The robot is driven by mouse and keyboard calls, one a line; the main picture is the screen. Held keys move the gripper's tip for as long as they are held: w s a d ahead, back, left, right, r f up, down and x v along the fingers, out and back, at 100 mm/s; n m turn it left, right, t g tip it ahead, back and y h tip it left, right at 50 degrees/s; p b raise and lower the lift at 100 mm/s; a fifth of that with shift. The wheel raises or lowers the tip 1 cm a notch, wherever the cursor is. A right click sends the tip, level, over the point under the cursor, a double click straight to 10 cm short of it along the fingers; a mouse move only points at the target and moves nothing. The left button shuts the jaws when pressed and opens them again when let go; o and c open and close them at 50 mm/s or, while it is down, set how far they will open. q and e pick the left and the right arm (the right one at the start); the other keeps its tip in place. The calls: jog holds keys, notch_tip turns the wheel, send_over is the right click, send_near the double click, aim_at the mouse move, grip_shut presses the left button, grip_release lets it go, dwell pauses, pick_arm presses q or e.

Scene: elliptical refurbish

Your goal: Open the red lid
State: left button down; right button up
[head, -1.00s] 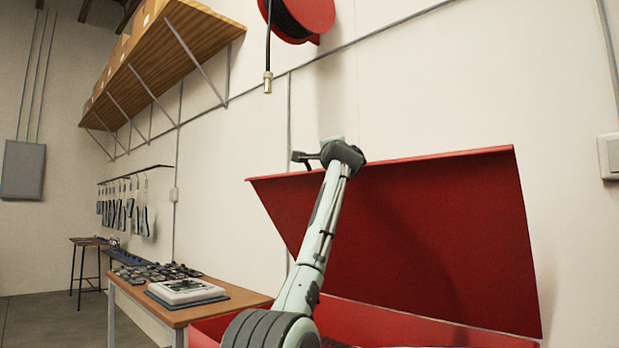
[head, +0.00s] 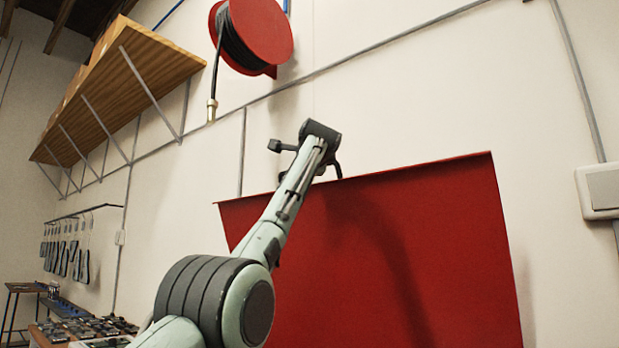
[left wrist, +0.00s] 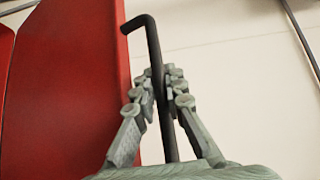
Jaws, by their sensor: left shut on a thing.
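The red lid (head: 400,250) stands raised, steeply tilted, in front of the white wall in the head view. Its flat face fills the lower right. In the left wrist view the lid (left wrist: 75,90) is a red panel on the left. A black bent bar (left wrist: 154,45) reaches from the lid's edge and runs down between my fingers. My left gripper (left wrist: 160,78) is shut on this bar. In the head view my left arm reaches up to the lid's top edge, and the wrist hides most of the grip. My right gripper is not in view.
A red hose reel (head: 258,32) with a hanging black hose is on the wall above the lid. A wooden shelf (head: 130,75) juts out at upper left. A wall switch (head: 602,190) is at right. A workbench with small parts (head: 85,328) is at lower left.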

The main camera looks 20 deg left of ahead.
pick_arm(q)
jog(key=shift+w+d, duration=0.15)
jog(key=shift+w, duration=0.1)
jog(key=shift+r, duration=0.1)
jog(key=c, duration=1.6)
grip_release()
jog(key=shift+o, duration=0.2)
jog(key=v, duration=1.2)
jog(key=shift+r, duration=0.1)
